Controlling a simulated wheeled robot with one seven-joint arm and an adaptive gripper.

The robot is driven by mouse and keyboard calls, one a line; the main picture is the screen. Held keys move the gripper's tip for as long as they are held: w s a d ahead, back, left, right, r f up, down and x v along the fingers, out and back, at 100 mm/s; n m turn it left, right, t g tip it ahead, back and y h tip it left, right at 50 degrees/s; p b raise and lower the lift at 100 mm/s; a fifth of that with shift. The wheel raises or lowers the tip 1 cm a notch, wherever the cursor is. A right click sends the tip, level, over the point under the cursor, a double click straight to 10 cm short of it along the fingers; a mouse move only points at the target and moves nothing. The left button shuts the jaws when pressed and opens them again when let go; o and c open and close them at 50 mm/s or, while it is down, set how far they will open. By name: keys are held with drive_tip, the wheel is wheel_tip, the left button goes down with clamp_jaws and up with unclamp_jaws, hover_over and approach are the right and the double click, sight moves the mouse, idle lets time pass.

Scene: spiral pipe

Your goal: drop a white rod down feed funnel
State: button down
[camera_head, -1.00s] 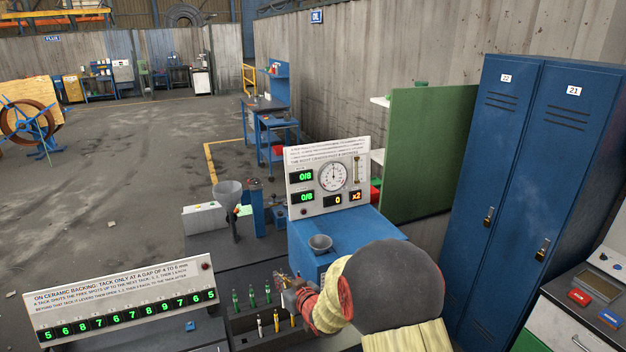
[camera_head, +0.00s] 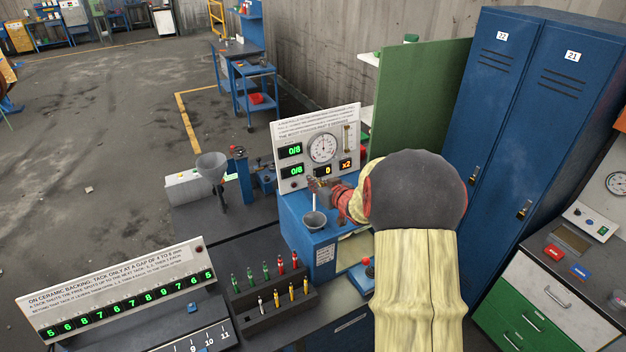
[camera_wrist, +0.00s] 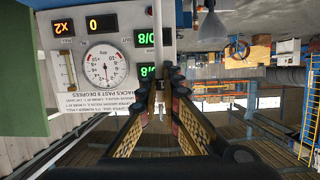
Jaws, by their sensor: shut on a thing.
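My gripper (camera_head: 316,184) is above the small grey funnel (camera_head: 315,222) on the blue cabinet. It is shut on a thin white rod (camera_head: 314,202) that hangs upright with its lower end just over or inside the funnel mouth; I cannot tell which. In the wrist view, which is upside down, the fingers (camera_wrist: 172,80) are close together and the white rod (camera_wrist: 157,40) runs up from them. The black rack (camera_head: 262,318) holds several rods with green, red, yellow and white tops. A larger grey funnel (camera_head: 212,166) stands on a black holder to the left.
The panel with gauge and counters (camera_head: 320,148) stands close behind my gripper. A green board (camera_head: 425,90) and blue lockers (camera_head: 540,110) are to the right. A sign with green digits (camera_head: 125,290) is at the left front. Open floor lies at the far left.

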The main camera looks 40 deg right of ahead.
drive_tip(key=shift+f+b, duration=3)
drive_tip(key=shift+f, duration=1.05)
drive_tip(key=c, duration=2)
unclamp_jaws()
drive_tip(key=shift+o, duration=0.4)
drive_tip(key=v, duration=1.2)
